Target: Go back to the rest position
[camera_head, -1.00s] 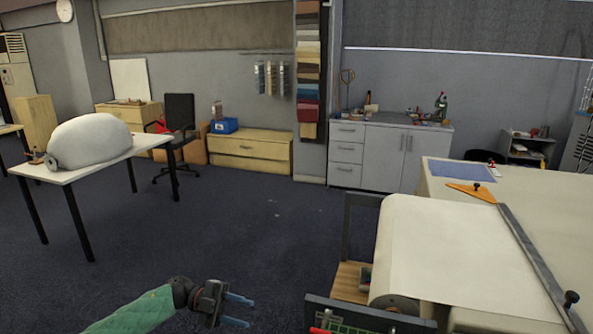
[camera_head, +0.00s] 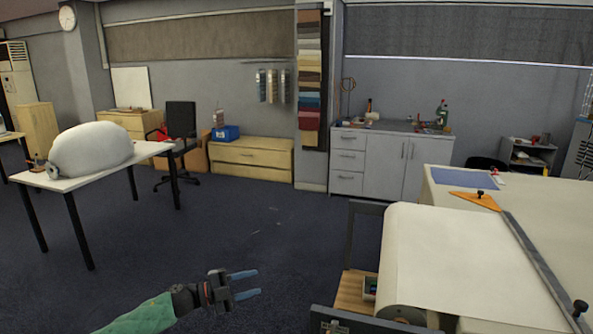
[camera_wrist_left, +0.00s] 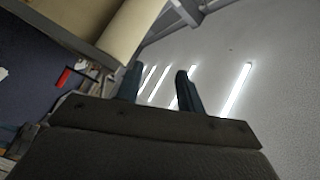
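My left gripper (camera_head: 251,284) is at the lower middle of the head view, over the dark floor and left of the long cloth table (camera_head: 480,240). Its two blue fingers are apart with nothing between them. In the left wrist view its fingers (camera_wrist_left: 158,85) also stand apart and empty, against the ceiling and its lights. My right gripper is not in view.
A roll of pale cloth (camera_head: 405,312) hangs at the table's near end, above a wooden shelf (camera_head: 353,288) in a dark frame. The floor (camera_head: 240,225) between the tables is clear.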

